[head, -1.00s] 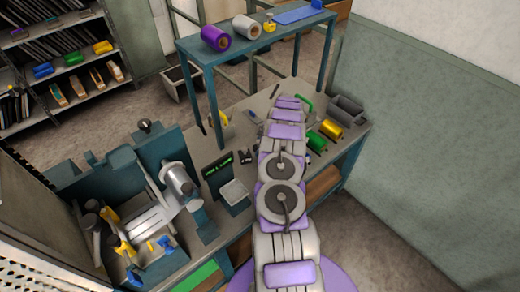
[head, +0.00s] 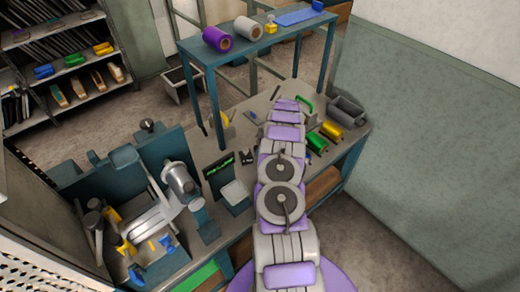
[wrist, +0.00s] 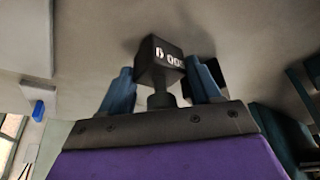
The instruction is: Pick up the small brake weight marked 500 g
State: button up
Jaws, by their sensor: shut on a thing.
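A small dark weight (wrist: 160,55) with white marking, upside down and partly cut off but apparently "500", shows in the wrist view. Its narrow neck is between the blue fingers of my gripper (wrist: 163,88), one on each side. My gripper is shut on it. A grey surface fills the picture behind it; I cannot tell whether the weight is clear of that surface. In the head view my arm reaches over the bench (head: 232,132) and hides my gripper and the held weight.
A small dark object (head: 246,157) lies left of my arm, near a display (head: 219,164) and a scale plate (head: 235,191). A machine with a metal roller (head: 179,179) stands left. Gold and green rolls (head: 331,131) and a grey bin (head: 347,110) are right. A raised shelf (head: 254,40) spans behind.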

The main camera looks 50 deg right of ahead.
jog(key=c, duration=0.4)
jog(key=shift+r, duration=0.1)
